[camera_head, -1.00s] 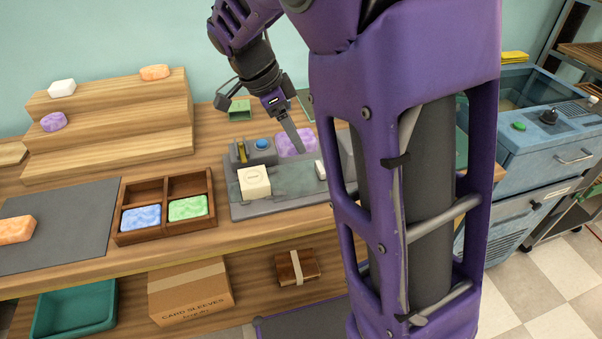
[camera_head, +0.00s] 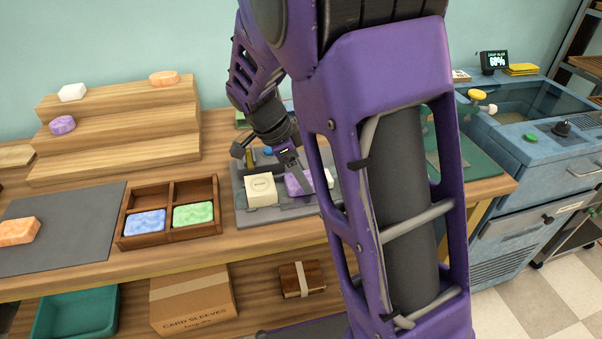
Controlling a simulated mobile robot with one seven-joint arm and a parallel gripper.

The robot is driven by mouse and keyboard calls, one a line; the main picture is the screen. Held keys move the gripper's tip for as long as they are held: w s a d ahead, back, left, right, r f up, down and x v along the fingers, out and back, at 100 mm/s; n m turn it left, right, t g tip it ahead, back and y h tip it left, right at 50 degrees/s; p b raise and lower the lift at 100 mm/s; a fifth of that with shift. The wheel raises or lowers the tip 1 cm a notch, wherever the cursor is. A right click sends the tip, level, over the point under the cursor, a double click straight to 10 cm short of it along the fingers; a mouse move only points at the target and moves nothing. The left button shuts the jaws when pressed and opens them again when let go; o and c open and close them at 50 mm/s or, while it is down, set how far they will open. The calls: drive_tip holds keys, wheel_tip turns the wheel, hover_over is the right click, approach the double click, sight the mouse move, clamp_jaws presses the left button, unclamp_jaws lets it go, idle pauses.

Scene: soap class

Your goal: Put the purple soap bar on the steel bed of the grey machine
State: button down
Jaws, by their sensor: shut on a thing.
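The grey machine (camera_head: 243,215) stands on the wooden bench, left of my own purple arm. A cream block (camera_head: 261,190) sits on the left of its steel bed (camera_head: 284,208). My gripper (camera_head: 297,177) points down over the bed, shut on a purple soap bar (camera_head: 293,188) just right of the cream block. I cannot tell whether the bar touches the bed. My arm hides the machine's right end. Another purple soap (camera_head: 62,125), rounder, rests on the wooden steps at the left.
A wooden divided tray (camera_head: 124,228) holds a blue soap (camera_head: 145,222) and a green soap (camera_head: 193,214). An orange soap (camera_head: 18,231) lies on a grey mat (camera_head: 75,210). Wooden steps (camera_head: 115,147) stand behind. A blue tub unit (camera_head: 540,160) is at the right.

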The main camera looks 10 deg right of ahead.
drive_tip(key=shift+c, duration=0.2)
unclamp_jaws()
drive_tip(key=shift+f, duration=0.1)
drive_tip(key=shift+r+p, duration=0.25)
drive_tip(key=shift+p, duration=0.05)
drive_tip(key=p+v, duration=0.1)
drive_tip(key=v, duration=1)
drive_tip(key=shift+a+r+p, duration=0.25)
drive_tip(key=shift+r+p, duration=0.1)
drive_tip(key=shift+p, duration=0.05)
